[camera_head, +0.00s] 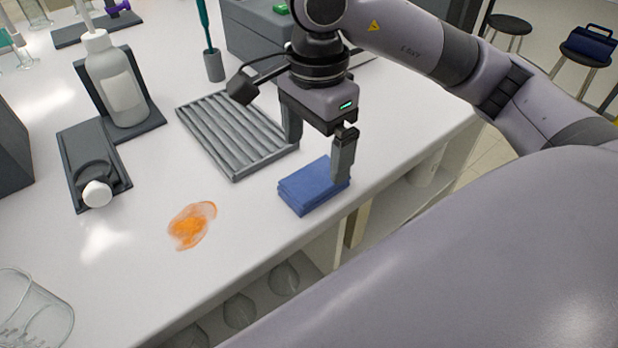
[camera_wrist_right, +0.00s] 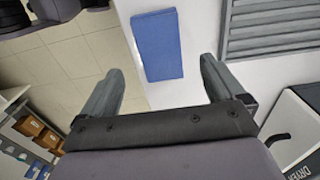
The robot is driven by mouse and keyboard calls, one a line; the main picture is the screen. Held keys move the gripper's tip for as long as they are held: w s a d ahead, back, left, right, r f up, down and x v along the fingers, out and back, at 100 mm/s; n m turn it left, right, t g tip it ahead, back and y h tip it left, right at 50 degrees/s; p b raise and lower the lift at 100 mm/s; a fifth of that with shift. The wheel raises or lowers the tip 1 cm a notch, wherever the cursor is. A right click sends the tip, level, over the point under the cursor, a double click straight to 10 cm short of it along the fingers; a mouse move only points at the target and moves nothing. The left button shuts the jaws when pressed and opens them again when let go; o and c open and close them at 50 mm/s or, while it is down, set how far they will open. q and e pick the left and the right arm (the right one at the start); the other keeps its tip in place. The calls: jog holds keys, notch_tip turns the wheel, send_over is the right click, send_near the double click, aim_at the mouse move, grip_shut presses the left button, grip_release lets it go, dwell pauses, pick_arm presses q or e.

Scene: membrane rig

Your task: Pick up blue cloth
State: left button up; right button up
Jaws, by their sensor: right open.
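The blue cloth (camera_head: 308,188) lies folded in a flat stack on the white bench, near its front edge. It also shows in the right wrist view (camera_wrist_right: 158,46), beyond the fingertips and between their lines. My right gripper (camera_head: 318,160) is open above the cloth, with one finger in front of the cloth's right end and the other behind its far side in the head view. Nothing is between its fingers in the right wrist view (camera_wrist_right: 162,78). My left gripper is not in view.
A grey ribbed rack (camera_head: 232,137) lies just left of the cloth. An orange spill (camera_head: 191,226) is on the bench further left. A white bottle (camera_head: 116,85) stands in a dark holder, and a glass beaker (camera_head: 35,310) is at the lower left. The bench's front edge is close to the cloth.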

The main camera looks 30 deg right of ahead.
aim_at(314, 178)
jog(key=shift+f, duration=3.3)
jog(key=c, duration=1.1)
